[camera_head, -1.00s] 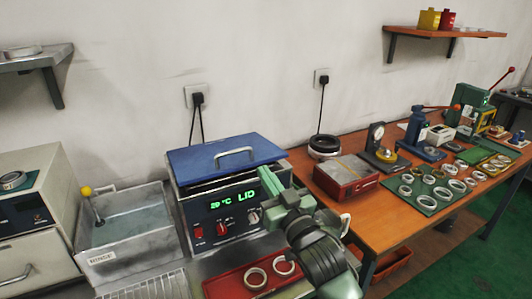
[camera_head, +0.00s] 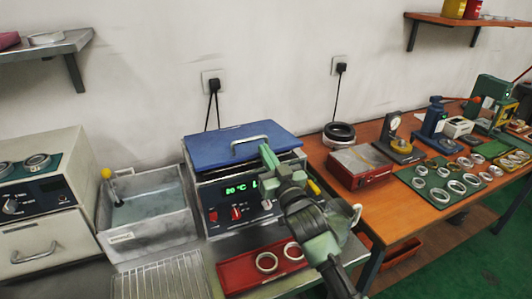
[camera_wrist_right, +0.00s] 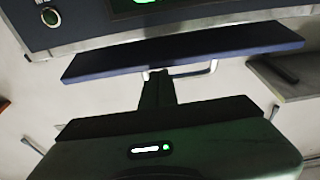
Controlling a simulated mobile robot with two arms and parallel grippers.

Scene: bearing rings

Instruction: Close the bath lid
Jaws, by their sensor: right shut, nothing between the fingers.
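The bath (camera_head: 225,215) is a box with a dark front panel, a green readout and a red switch. Its flat blue lid (camera_head: 215,148) lies over the top, with a dark gap visible under its edge. A pale bar handle (camera_head: 250,143) stands on the lid. My right gripper (camera_head: 266,150) is shut and empty at the lid's front edge, just right of the handle and covering part of the readout. In the right wrist view, my gripper (camera_wrist_right: 157,76) points at the lid (camera_wrist_right: 200,50) near its handle (camera_wrist_right: 195,71); contact is unclear. My left gripper is out of view.
A rinse tank (camera_head: 150,215) with a yellow-knobbed stick stands left of the bath. A red tray (camera_head: 236,275) with rings lies in front, under my right arm. The orange workbench (camera_head: 385,215) at right holds a red box (camera_head: 360,175), rings and tools.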

